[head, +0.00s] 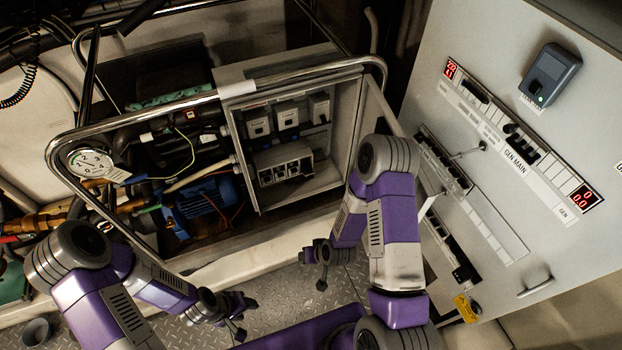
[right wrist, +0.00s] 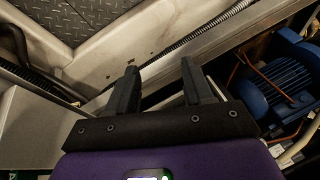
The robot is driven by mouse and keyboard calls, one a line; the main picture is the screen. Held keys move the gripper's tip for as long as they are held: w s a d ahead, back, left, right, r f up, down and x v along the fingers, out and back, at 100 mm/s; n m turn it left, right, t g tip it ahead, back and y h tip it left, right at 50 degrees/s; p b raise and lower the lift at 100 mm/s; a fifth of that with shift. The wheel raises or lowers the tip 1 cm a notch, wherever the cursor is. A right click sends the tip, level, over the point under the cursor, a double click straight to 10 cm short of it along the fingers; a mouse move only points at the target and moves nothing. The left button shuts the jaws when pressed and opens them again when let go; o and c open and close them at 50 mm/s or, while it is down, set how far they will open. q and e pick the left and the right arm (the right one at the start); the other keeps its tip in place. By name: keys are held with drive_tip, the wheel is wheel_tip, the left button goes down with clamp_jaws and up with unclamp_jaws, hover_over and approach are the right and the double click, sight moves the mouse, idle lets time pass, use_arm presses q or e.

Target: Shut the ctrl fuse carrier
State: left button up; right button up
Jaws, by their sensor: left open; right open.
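An open grey control box (head: 223,92) in the head view holds a row of small white modules (head: 286,115) and a lower block of grey units (head: 285,170). No ctrl label is readable, so I cannot tell which part is the ctrl fuse carrier or how it stands. My left gripper (head: 242,317) is open and empty over the floor plate, below the box. My right gripper (head: 314,268) is open and empty, below the box and apart from it. The right wrist view shows its two spread fingers (right wrist: 158,88) with nothing between them.
A chrome rail (head: 160,105) frames the machine. A gauge (head: 90,162), cables and a blue motor (head: 203,203) lie left of the box; the motor also shows in the right wrist view (right wrist: 275,88). A large switch panel (head: 570,200) stands at the right.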

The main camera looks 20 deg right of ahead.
drive_tip(key=w+d+f+n+t+h+b, duration=0.1)
drive_tip(key=w+d+f+t+b, duration=0.1)
drive_tip(key=w+d+t+b, duration=0.35)
drive_tip(key=w+d+f+t+h+b, duration=0.1)
drive_tip(key=w+d+f+t+b, duration=0.1)
drive_tip(key=w, duration=0.6)
drive_tip(key=n+t+b, duration=0.2)
drive_tip(key=t+b, duration=0.4)
approach(310, 176)
drive_tip(key=w+b, duration=0.1)
drive_tip(key=w, duration=0.7)
drive_tip(key=shift+w, duration=0.2)
drive_tip(key=shift+c, duration=0.3)
